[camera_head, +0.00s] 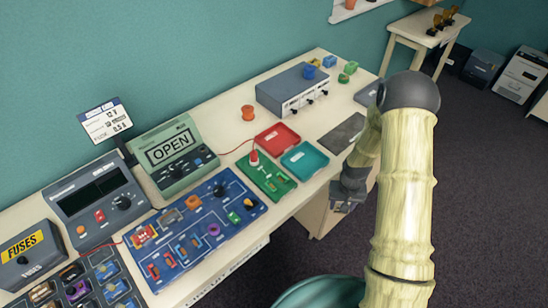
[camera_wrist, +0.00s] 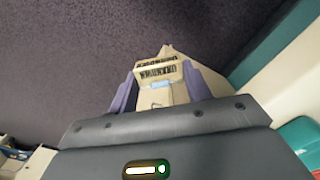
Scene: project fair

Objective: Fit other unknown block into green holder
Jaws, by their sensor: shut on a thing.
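My gripper (camera_head: 345,192) hangs off the table's right edge, beyond the teal tray. In the wrist view its two purple-grey fingers (camera_wrist: 160,92) are closed around a small pale block with a light blue patch (camera_wrist: 160,87). The block's full shape is hard to tell. The green board (camera_head: 267,178), which appears to be the green holder, lies flat on the table, left of my gripper and apart from it. It carries small parts and a red plug (camera_head: 254,158) on a red wire; its slots are too small to make out.
A red tray (camera_head: 277,138) and a teal tray (camera_head: 306,159) lie beside the green board. A blue circuit board (camera_head: 195,235) is nearer, below a green meter reading OPEN (camera_head: 172,155). A grey box with knobs (camera_head: 294,88) stands behind. A dark mat (camera_head: 343,134) is bare.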

